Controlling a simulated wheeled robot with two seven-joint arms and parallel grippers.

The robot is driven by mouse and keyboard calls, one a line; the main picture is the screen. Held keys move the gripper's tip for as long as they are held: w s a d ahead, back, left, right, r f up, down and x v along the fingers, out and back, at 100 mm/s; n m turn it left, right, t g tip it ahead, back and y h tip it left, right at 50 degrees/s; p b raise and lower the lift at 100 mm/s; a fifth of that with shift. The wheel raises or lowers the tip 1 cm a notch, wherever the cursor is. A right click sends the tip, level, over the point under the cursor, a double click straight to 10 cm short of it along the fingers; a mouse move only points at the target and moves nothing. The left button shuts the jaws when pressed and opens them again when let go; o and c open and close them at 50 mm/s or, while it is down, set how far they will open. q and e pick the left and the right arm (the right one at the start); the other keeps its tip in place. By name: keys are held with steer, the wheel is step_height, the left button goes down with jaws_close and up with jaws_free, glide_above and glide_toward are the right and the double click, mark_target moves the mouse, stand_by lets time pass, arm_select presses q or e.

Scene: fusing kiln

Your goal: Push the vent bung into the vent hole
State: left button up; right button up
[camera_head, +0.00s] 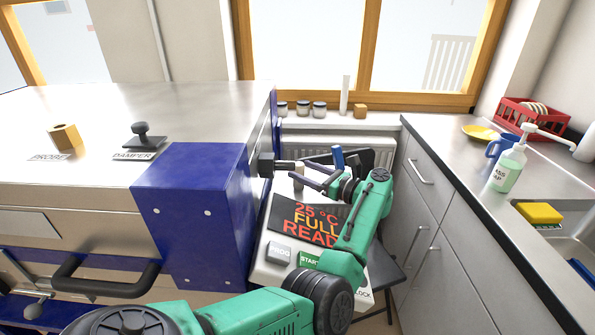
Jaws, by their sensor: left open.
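A dark block-shaped piece (266,165), which looks like the vent bung, sticks out from the right side of the kiln (180,110). A short stem reaches from it toward a small pale grey cylinder (298,176). I cannot tell how deep it sits, and the vent hole is not visible. My left gripper (297,168) is open, its dark fingertips close to the stem and cylinder. I cannot tell whether they touch. My green left arm comes in from the bottom and bends up over the control panel. My right gripper is not in view.
The control panel (279,237) with its lit display lies below my left gripper. A blue housing (190,205) is close on its left. A damper knob (142,135) and a tan probe block (64,138) are on the kiln top. A sink counter (470,160) stands right.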

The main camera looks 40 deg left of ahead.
arm_select(q)
steer(key=shift+s+a+r, duration=0.1)
steer(key=shift+a+r, duration=0.1)
steer(key=shift+a, duration=0.3)
steer(key=a, duration=0.1)
steer(key=a+p, duration=0.1)
steer(key=a, duration=0.1)
steer(key=w+a, duration=0.1)
steer(key=a, duration=0.1)
steer(key=shift+a+f, duration=0.1)
steer(key=shift+f, duration=0.25)
steer(key=shift+s+r, duration=0.1)
jaws_close()
